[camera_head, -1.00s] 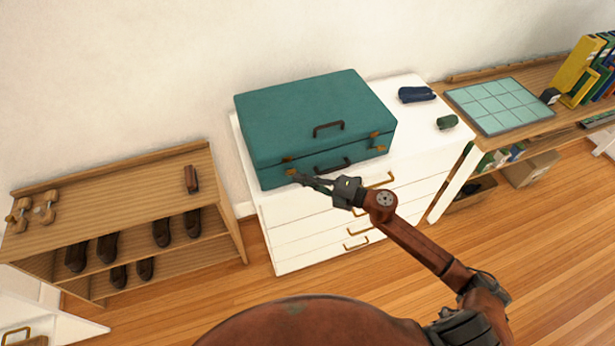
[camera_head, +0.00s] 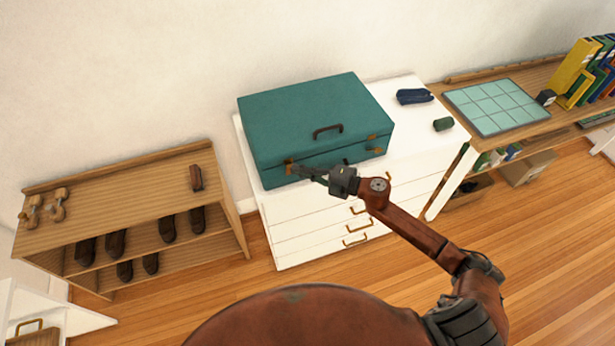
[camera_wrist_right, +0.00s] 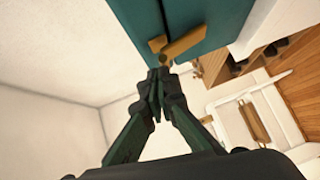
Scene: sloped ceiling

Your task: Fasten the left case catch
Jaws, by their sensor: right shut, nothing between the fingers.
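The closed teal case (camera_head: 305,120) lies on a white chest of drawers (camera_head: 405,143). Its brass left catch (camera_head: 290,167) is on the front face near the left corner. A brass right catch (camera_head: 373,140) is near the other front corner. My right gripper (camera_head: 297,168) is shut and empty, its tips at the left catch. In the right wrist view the shut fingertips (camera_wrist_right: 162,72) are right by the catch (camera_wrist_right: 182,43), whose brass bar lies at a slant to a smaller brass piece. I cannot tell whether they touch. My left gripper is not in view.
The case's dark handle (camera_head: 327,131) is on its lid, and my gripper partly covers the front. A blue pouch (camera_head: 414,97) and a green roll (camera_head: 443,124) lie right of the case. A wooden shoe rack (camera_head: 120,195) stands left of the chest.

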